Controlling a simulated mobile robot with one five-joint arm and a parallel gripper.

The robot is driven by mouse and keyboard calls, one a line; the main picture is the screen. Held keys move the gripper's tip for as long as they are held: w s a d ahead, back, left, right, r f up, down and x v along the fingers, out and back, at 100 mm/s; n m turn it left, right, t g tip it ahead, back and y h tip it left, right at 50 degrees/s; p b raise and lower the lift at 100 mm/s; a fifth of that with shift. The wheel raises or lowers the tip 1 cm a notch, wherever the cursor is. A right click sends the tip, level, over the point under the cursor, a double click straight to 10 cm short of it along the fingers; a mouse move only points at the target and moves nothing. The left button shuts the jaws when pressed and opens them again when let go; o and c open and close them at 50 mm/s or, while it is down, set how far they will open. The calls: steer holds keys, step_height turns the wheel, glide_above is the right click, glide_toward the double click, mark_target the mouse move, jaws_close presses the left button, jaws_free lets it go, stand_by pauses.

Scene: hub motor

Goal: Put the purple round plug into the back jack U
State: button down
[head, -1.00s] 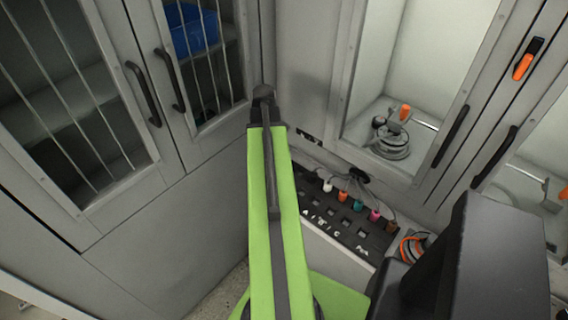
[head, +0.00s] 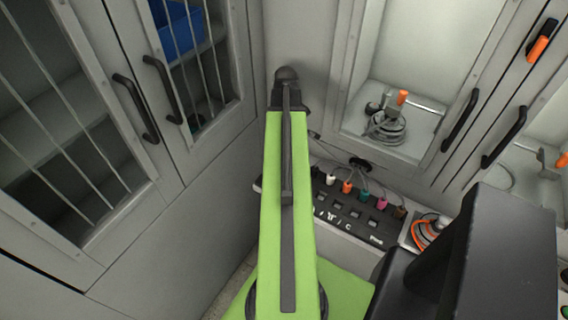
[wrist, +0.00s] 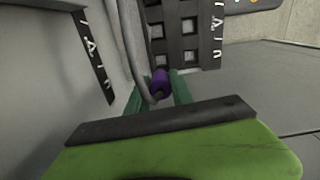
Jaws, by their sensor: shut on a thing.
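The purple round plug (wrist: 160,86) is between the green fingers of my gripper (wrist: 166,92) in the wrist view, with a grey cable running up from it. My gripper is shut on it and holds it near a dark panel with square openings (wrist: 188,28). A strip with white letters (wrist: 95,55) is on the left in that view. In the head view my arm hides the gripper and the purple plug. The dark lettered jack panel (head: 346,222) lies to the right of my arm. I cannot tell which jack is U.
White (head: 331,179), orange (head: 347,187), teal (head: 364,195), pink (head: 382,203) and brown (head: 400,212) plugs line the panel's back, with cables behind. An orange-cabled device (head: 428,231) is at right. Cabinet walls with handles (head: 150,108) close in on the left and behind.

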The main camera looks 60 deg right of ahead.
step_height(320, 180, down, 10)
steer(key=b, duration=1)
steer(key=shift+w+a+f, duration=0.1)
steer(key=shift+f, duration=0.1)
steer(key=shift+r, duration=0.2)
steer(key=shift+f, duration=0.15)
steer(key=c, duration=1.1)
jaws_free()
step_height(320, 180, up, 13)
steer(key=p, duration=1.2)
steer(key=shift+f, duration=0.3)
